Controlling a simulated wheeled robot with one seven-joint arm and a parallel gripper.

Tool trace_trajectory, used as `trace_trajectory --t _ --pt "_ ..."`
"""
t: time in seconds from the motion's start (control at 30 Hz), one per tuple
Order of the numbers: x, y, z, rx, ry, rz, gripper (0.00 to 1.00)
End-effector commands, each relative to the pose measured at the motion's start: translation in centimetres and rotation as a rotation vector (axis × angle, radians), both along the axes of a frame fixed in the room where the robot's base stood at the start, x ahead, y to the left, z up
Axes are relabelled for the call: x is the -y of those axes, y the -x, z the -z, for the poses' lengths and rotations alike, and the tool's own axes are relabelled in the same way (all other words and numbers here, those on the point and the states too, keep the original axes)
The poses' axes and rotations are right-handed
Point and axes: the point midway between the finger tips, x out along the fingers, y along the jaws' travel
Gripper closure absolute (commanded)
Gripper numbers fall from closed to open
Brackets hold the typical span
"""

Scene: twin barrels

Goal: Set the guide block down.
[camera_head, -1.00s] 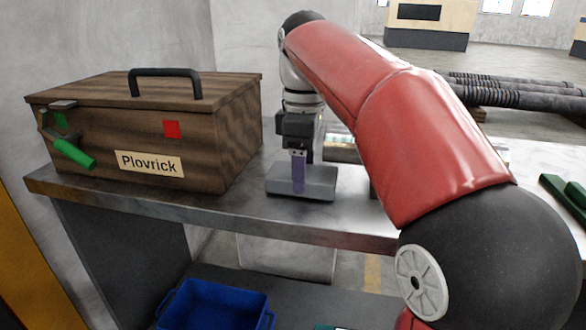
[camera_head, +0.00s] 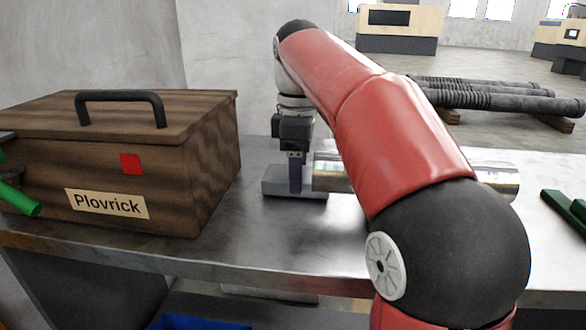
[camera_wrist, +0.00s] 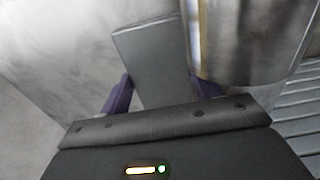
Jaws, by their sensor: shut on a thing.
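The guide block (camera_head: 312,187) is a flat grey piece beside the wooden box in the head view. My gripper (camera_head: 296,184) points down, its purple fingers shut on the block. I cannot tell whether the block touches the bench or hangs just above it. In the wrist view the grey block (camera_wrist: 155,58) lies between the purple fingers of my gripper (camera_wrist: 163,90). Its near end is hidden by the gripper body.
A shiny metal barrel (camera_head: 331,173) lies right beside the block, partly hidden behind my arm. A wooden box labelled Plovrick (camera_head: 160,180) stands on the left of the metal bench (camera_head: 270,240). Green parts (camera_head: 566,212) lie at the right. Bare bench shows in front of the block.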

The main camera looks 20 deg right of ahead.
Motion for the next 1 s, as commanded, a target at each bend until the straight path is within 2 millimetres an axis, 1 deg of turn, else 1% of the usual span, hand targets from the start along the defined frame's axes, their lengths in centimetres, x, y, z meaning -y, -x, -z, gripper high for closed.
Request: trace_trajectory --t 0.03,0.17,0.57,0.6,0.73,1.0 --pt "0.27 -0.02 -0.30 0.008 0.000 0.000 1.00" --pt "0.93 -0.16 -0.15 0.006 0.000 -0.002 1.00" --pt "0.98 -0.17 0.19 0.006 0.000 -0.003 1.00" --pt "1.00 -0.21 0.46 -0.001 0.000 -0.003 0.33" --pt "0.99 -0.22 0.44 -0.001 0.000 -0.003 0.16" --pt "0.99 -0.22 0.38 0.000 0.000 -0.003 0.15"
